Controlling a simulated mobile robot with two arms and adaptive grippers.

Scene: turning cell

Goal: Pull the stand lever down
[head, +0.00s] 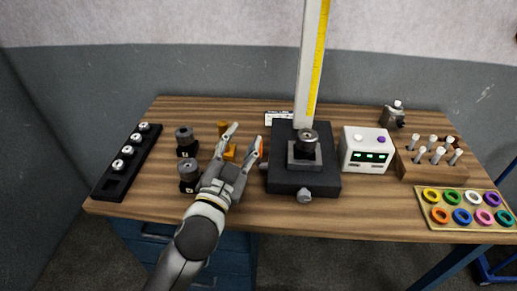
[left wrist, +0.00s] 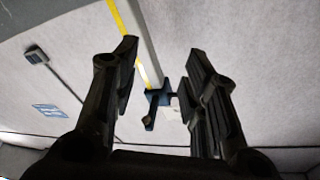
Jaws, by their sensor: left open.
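The stand has a black base (head: 280,184) on the table and a tall pale column (head: 307,60) with a yellow scale strip. Its upper part is cut off by the top of the head view. In the left wrist view, the column (left wrist: 142,45) runs up to a small dark blue head. A short dark arm with a rounded end (left wrist: 149,120), probably the lever, sticks out there, seen between my fingers and apart from them. My left gripper (head: 245,137) is open and empty, left of the stand base; its fingers also show in the left wrist view (left wrist: 163,72). My right gripper is not in view.
Dark round gauges (head: 188,172) and orange blocks (head: 229,153) are near my left gripper. A black rack (head: 112,180) lies far left. Right of the stand are a white display box (head: 366,150), a wooden pin holder (head: 430,172) and a ring tray (head: 465,205).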

